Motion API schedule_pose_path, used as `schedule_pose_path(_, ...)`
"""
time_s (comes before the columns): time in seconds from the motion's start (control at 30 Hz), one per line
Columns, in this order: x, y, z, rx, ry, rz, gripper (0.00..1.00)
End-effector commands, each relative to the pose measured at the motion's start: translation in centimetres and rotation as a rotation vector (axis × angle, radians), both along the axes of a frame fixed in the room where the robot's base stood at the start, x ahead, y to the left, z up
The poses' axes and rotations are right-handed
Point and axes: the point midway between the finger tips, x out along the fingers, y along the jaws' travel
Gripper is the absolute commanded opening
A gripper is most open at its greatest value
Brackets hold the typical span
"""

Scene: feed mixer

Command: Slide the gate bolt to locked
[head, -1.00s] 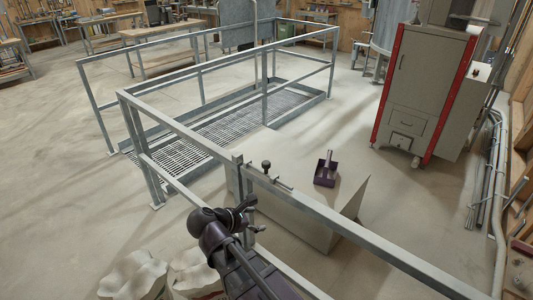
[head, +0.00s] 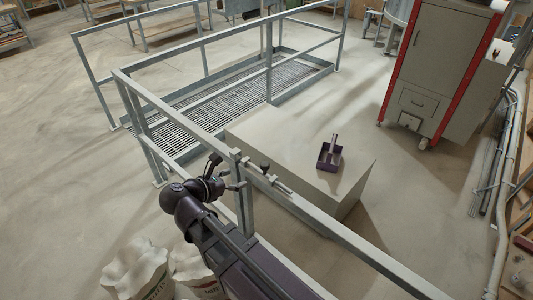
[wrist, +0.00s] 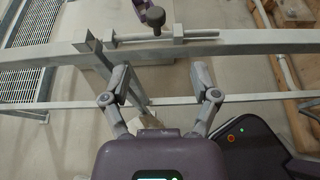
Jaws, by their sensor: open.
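The gate bolt is a thin metal rod with a dark round knob (head: 265,167) on the top rail of the grey railing (head: 330,220), just right of a post (head: 243,205). In the wrist view the knob (wrist: 155,17) stands at the top centre. Its rod (wrist: 125,38) lies along the rail, with a bracket (wrist: 178,32) to the right. My gripper (head: 238,178) is beside the post, left of the knob. In the wrist view my gripper (wrist: 164,80) is open and empty, its fingers spread below the rail and apart from the knob.
A pale block (head: 300,180) behind the rail carries a purple scoop (head: 330,155). White sacks (head: 135,268) stand at the lower left. A railed grating (head: 215,100) lies beyond. A grey and red cabinet (head: 430,70) stands at the right. Open floor lies at left.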

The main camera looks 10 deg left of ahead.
Motion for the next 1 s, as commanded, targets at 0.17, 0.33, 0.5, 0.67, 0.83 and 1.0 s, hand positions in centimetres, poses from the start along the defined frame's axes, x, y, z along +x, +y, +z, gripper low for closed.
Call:
schedule_pose_path(0.17,-0.1,0.2,0.4,-0.011,-0.001,0.009,0.78)
schedule_pose_path(0.33,-0.2,0.2,0.3,-0.011,-0.002,0.01,0.78)
schedule_pose_path(0.5,-0.2,0.2,0.3,-0.011,-0.002,0.01,0.78)
schedule_pose_path(0.67,0.0,0.2,0.2,-0.011,-0.002,0.01,0.78)
schedule_pose_path(0.83,0.7,-0.2,-0.2,-0.01,-0.001,0.01,0.78)
schedule_pose_path(1.0,2.0,-1.0,-0.9,-0.011,-0.002,0.009,0.78)
